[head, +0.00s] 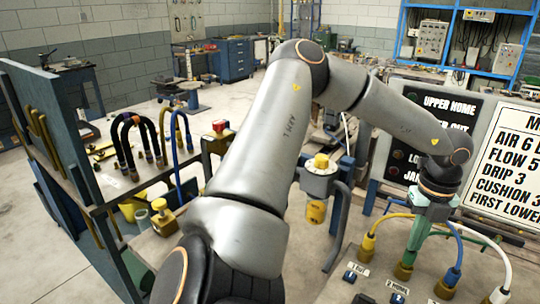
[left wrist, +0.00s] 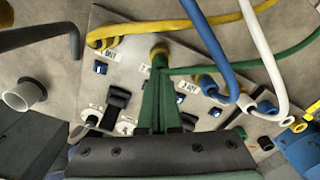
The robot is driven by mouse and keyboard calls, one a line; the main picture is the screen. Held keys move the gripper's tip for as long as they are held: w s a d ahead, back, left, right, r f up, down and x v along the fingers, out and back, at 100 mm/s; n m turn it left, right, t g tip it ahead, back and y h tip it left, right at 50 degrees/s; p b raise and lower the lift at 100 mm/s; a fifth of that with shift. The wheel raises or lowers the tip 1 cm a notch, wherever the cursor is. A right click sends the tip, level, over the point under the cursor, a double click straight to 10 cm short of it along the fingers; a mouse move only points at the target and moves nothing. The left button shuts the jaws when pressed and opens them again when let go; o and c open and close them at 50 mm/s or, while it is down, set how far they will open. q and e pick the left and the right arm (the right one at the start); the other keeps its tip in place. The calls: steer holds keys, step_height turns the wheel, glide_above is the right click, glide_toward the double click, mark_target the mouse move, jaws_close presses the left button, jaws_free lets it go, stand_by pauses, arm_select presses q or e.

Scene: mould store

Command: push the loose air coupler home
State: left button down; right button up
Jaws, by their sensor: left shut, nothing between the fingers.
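My left gripper (head: 408,258) has green fingers, shut with nothing between them, pointing down at the coupler panel. In the left wrist view the fingertips (left wrist: 159,72) are at the brass coupler of the green hose (left wrist: 158,53); whether they touch it I cannot tell. This coupler (head: 403,271) shows just below the fingers in the head view. Beside it stand the brass couplers of the yellow hose (head: 367,244), blue hose (head: 447,284) and white hose (head: 500,295). I cannot tell from the frames which coupler sits loose. My right gripper is not in view.
The panel (left wrist: 125,75) carries small blue parts, black clips and labels. Curving hoses crowd the room right of the gripper. A black lettered board (head: 440,110) and a white sign (head: 510,165) stand behind. A bench with bent hoses (head: 135,140) is at left.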

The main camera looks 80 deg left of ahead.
arm_select(q)
steer(key=shift+f, duration=0.3)
steer(key=shift+r+p, duration=1.15)
steer(key=shift+r, duration=2.4)
steer(key=shift+s, duration=0.1)
